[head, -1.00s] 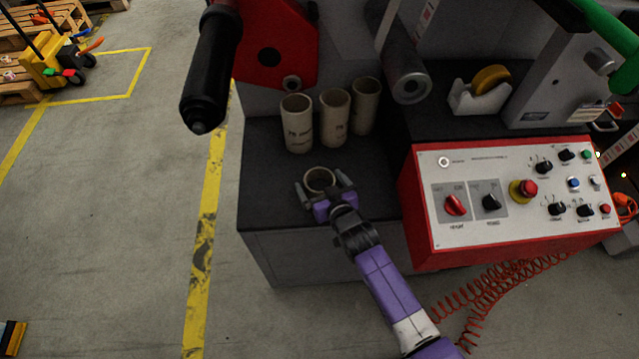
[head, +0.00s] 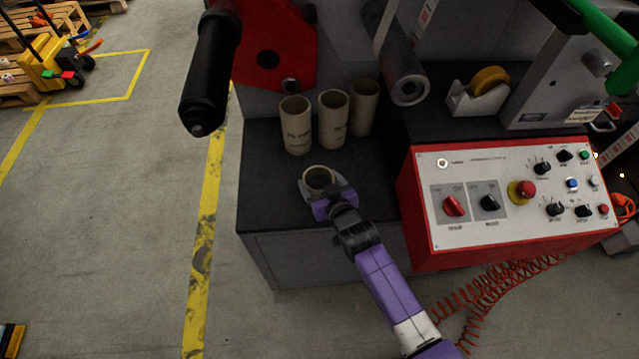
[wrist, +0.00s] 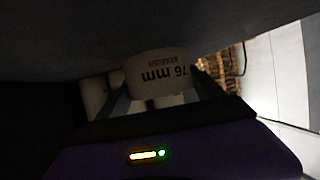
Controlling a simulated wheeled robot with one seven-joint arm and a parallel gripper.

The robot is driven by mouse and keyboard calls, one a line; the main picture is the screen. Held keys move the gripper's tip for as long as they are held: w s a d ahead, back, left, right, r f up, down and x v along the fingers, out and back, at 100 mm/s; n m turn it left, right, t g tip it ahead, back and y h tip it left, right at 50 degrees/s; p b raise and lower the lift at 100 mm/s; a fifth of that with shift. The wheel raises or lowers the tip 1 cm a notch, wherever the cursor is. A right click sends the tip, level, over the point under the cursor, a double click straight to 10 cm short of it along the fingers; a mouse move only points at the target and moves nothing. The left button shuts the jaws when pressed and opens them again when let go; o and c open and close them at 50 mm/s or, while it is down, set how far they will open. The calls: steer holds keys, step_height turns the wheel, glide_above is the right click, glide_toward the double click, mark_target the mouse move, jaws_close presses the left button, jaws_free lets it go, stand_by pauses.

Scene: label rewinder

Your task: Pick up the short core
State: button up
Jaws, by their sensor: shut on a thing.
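The short core (head: 318,176) is a low tan cardboard ring near the front of the dark shelf, in front of three taller cores (head: 333,120). My gripper (head: 322,187) is shut on it, with its purple body on the near side. In the wrist view the short core (wrist: 157,77) sits between the two fingers, its "76 mm" print upside down. The head view does not clearly show whether its base touches the shelf. The arm hides part of its near side.
The dark shelf (head: 268,196) is clear to the left of the core. A red-edged control panel (head: 515,200) stands to the right. A tape dispenser (head: 478,98) sits behind the panel.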

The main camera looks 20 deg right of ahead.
step_height(320, 180, up, 18)
steer(key=shift+r, duration=0.25)
stand_by(0.6)
